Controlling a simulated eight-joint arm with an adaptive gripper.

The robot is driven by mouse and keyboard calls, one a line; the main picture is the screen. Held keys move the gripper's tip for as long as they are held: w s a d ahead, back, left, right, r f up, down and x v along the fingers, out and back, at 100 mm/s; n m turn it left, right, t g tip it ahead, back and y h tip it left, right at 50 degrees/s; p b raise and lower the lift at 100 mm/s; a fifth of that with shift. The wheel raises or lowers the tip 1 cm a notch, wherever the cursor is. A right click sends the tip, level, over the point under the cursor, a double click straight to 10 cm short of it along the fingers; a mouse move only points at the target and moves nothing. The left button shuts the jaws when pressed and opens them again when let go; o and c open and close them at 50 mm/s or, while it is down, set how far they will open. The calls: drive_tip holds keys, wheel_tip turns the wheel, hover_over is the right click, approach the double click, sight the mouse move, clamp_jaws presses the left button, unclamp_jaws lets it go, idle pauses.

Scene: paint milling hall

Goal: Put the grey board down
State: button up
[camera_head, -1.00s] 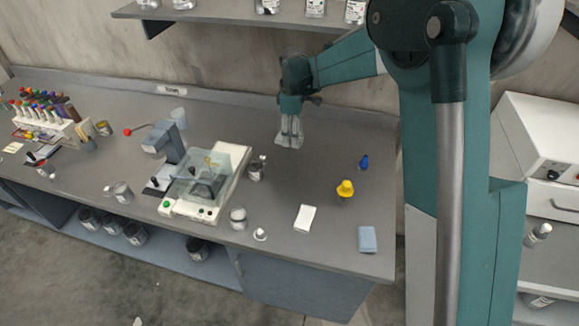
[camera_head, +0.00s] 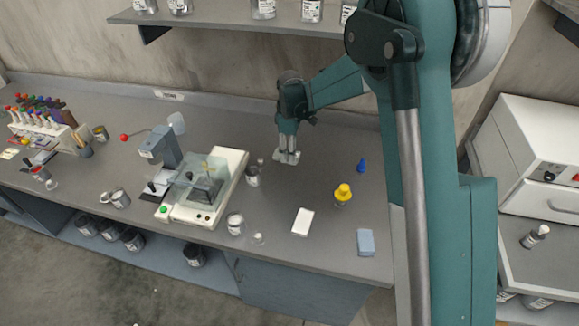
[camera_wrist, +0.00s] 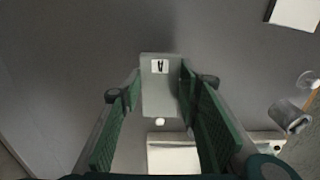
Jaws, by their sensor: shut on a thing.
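My gripper (camera_head: 288,148) points down over the back middle of the grey bench top (camera_head: 335,180). It is shut on the grey board (camera_head: 286,159), a small light-grey plate low over the bench. In the wrist view the board (camera_wrist: 160,98) sits between the two green-padded fingers (camera_wrist: 160,100), with a small white label bearing a black mark at its far end. I cannot tell whether the board touches the bench.
A dark jar (camera_head: 253,175) and a white machine with a clear cover (camera_head: 205,185) stand left of my gripper. Bench around the board is clear.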

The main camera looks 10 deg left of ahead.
sight(290, 170)
drive_tip(key=shift+f, duration=1.7)
drive_tip(key=shift+f, duration=1.85)
drive_tip(key=shift+f+b, duration=0.15)
drive_tip(key=shift+b, duration=0.15)
drive_tip(key=o, duration=0.9)
wheel_tip(290, 170, up, 12)
drive_tip(key=shift+r+p, duration=0.15)
drive_tip(key=shift+p, duration=0.25)
